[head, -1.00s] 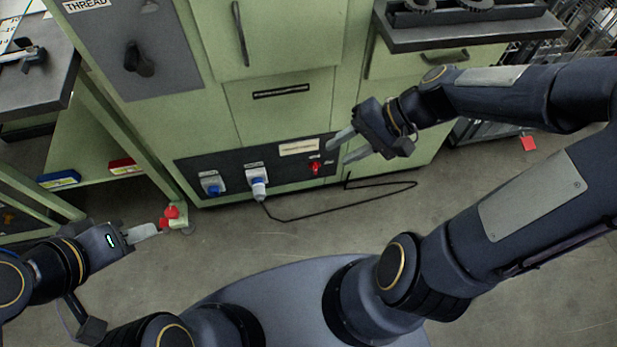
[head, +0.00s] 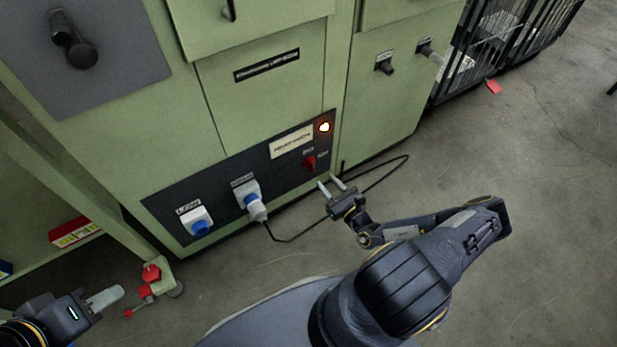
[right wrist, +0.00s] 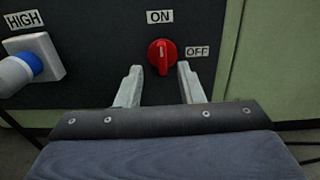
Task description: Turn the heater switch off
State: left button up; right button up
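The heater switch, a red rotary knob (head: 309,163), sits on the dark panel (head: 222,187) low on the green cabinet. In the right wrist view the red knob (right wrist: 162,56) has its pointer line near vertical, toward the ON label (right wrist: 159,16); the OFF label (right wrist: 198,51) is to its right.
A plug (head: 257,208) in the HIGH socket (head: 246,191) has a black cable (head: 375,178) running across the floor near my right gripper. A LOW socket (head: 197,222) with a blue cover is further left. Red pieces (head: 151,273) stand by the cabinet foot.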

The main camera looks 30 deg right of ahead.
aim_at(314, 167)
jog(key=shift+m+h, duration=0.3)
jog(key=w, duration=0.2)
jog(key=w+b, duration=0.1)
jog(key=w, duration=0.1)
jog(key=w+f+b, duration=0.1)
jog(key=w, duration=0.1)
jog(key=shift+w+a, duration=0.15)
jog(key=shift+a, duration=0.05)
jog(key=shift+w+a+r, duration=0.1)
jog(key=shift+w, duration=0.55)
grip_shut()
